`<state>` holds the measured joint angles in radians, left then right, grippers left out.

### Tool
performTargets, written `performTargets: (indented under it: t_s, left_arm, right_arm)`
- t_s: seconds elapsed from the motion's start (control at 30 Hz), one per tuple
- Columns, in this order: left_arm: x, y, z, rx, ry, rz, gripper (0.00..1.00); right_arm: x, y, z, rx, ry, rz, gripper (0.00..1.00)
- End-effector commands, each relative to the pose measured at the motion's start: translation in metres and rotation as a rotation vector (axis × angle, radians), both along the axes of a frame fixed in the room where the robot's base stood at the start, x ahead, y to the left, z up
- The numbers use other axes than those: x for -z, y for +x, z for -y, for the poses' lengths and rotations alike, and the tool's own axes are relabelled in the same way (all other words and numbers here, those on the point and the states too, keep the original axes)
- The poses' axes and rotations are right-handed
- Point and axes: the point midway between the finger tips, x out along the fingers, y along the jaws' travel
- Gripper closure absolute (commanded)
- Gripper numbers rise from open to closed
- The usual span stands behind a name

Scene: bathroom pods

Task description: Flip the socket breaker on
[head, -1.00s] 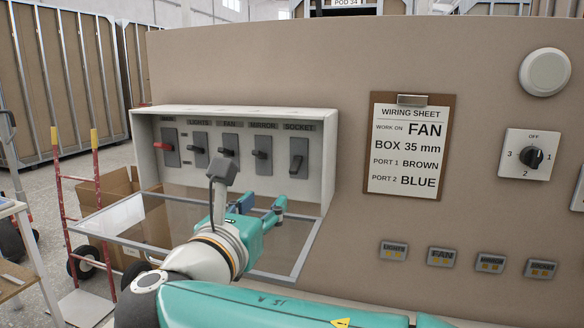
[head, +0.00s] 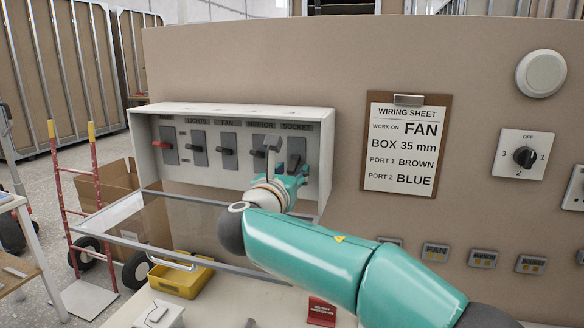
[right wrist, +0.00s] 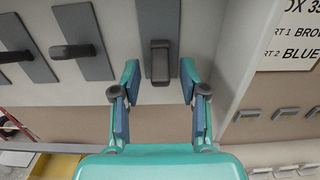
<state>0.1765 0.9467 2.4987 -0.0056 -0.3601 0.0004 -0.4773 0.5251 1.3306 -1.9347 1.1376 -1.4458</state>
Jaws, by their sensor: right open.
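The socket breaker (head: 296,147) is the rightmost switch in the breaker box, under the SOCKET label. In the right wrist view its dark lever (right wrist: 160,62) stands on a grey plate, with its free end toward my gripper. My right gripper (head: 290,181) is at the lower right of the box, just in front of this breaker, and partly hides it. In the right wrist view the gripper (right wrist: 159,88) is open, with one finger on each side of the lever's line. The lever end lies between the fingertips, and I see no clear contact. My left gripper is not in view.
The breaker box (head: 142,150) also holds the mirror (head: 259,148), fan (head: 228,150) and lights (head: 198,148) breakers and a red-levered one (head: 165,143). Its clear cover (head: 200,262) hangs open below. A wiring sheet (head: 400,145) is on the wall at right.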

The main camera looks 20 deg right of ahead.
Motion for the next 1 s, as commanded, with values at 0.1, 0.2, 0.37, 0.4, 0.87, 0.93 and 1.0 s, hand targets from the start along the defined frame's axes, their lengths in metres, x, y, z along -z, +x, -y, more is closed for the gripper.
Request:
performTargets:
  t_s: [0.1, 0.2, 0.37, 0.4, 0.87, 0.93, 1.0]
  left_arm:
    - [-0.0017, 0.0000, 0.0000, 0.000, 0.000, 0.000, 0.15]
    - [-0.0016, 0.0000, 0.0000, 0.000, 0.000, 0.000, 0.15]
    - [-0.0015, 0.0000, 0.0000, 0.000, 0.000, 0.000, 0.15]
    - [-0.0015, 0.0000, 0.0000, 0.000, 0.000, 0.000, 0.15]
    - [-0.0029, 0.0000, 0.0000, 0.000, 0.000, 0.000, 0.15]
    - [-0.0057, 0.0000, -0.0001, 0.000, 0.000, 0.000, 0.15]
    - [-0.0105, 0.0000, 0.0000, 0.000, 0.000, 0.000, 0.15]
  right_arm:
    - [0.0002, 0.0049, 0.0035, 0.000, -0.001, -0.001, 0.56]
    - [0.0005, 0.0058, 0.0041, 0.000, -0.001, -0.001, 0.56]
    - [0.0005, 0.0054, 0.0041, 0.000, -0.001, -0.001, 0.56]
    - [0.0005, 0.0054, 0.0041, 0.000, -0.001, -0.001, 0.61]
    - [-0.0005, 0.0050, 0.0040, 0.000, 0.001, -0.002, 1.00]
    - [-0.0017, 0.0050, 0.0039, 0.000, 0.004, -0.006, 1.00]
    - [-0.0034, 0.0049, 0.0037, 0.000, 0.008, -0.014, 1.00]
